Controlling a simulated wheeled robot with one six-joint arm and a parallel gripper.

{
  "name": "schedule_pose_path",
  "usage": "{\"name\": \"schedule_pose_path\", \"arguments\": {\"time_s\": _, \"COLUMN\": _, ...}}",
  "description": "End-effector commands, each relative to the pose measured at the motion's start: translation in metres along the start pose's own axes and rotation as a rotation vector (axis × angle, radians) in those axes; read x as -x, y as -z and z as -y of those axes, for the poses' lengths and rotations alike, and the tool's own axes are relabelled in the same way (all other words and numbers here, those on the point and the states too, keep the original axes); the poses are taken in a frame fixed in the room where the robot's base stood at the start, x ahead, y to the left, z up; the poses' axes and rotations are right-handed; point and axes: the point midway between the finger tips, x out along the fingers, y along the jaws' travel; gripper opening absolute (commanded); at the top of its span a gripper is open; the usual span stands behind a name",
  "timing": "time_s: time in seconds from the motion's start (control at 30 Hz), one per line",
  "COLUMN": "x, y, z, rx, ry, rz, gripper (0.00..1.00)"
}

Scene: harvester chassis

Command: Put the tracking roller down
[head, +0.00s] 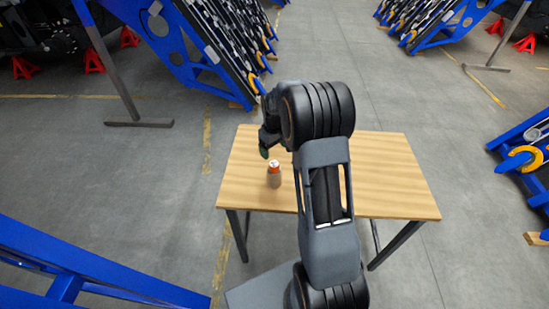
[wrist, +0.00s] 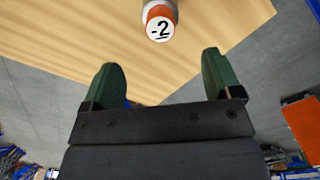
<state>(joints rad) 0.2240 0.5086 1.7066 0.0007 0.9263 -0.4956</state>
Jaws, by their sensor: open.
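The tracking roller (head: 274,174) stands upright on the wooden table, near its left side. It has a brown body and an orange and white top. In the wrist view the roller (wrist: 160,22) shows its white end marked "-2" and an orange band, beyond my fingertips. My gripper (wrist: 160,78) is open, with two green fingers spread apart and nothing between them. In the head view my gripper (head: 266,150) is partly hidden by my arm, above the table's left part and apart from the roller.
The wooden table (head: 400,190) is otherwise clear where it shows. Blue racks stand at the back (head: 175,50), at the right (head: 530,150) and at the front left (head: 60,260). Red stands (head: 93,62) are on the floor at the back left. Grey floor surrounds the table.

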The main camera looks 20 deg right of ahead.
Motion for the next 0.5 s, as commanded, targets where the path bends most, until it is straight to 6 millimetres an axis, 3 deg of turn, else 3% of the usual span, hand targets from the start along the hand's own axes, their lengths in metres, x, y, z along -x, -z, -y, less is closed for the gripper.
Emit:
{"name": "schedule_pose_path", "arguments": {"time_s": 0.27, "x": 0.037, "y": -0.006, "z": 0.011, "rx": -0.011, "ry": -0.011, "rz": -0.021, "gripper": 0.84}}
{"name": "schedule_pose_path", "arguments": {"time_s": 0.37, "x": 0.066, "y": -0.021, "z": 0.031, "rx": -0.038, "ry": -0.029, "rz": -0.061, "gripper": 0.84}}
{"name": "schedule_pose_path", "arguments": {"time_s": 0.5, "x": 0.107, "y": -0.058, "z": 0.071, "rx": -0.093, "ry": -0.052, "rz": -0.135, "gripper": 0.84}}
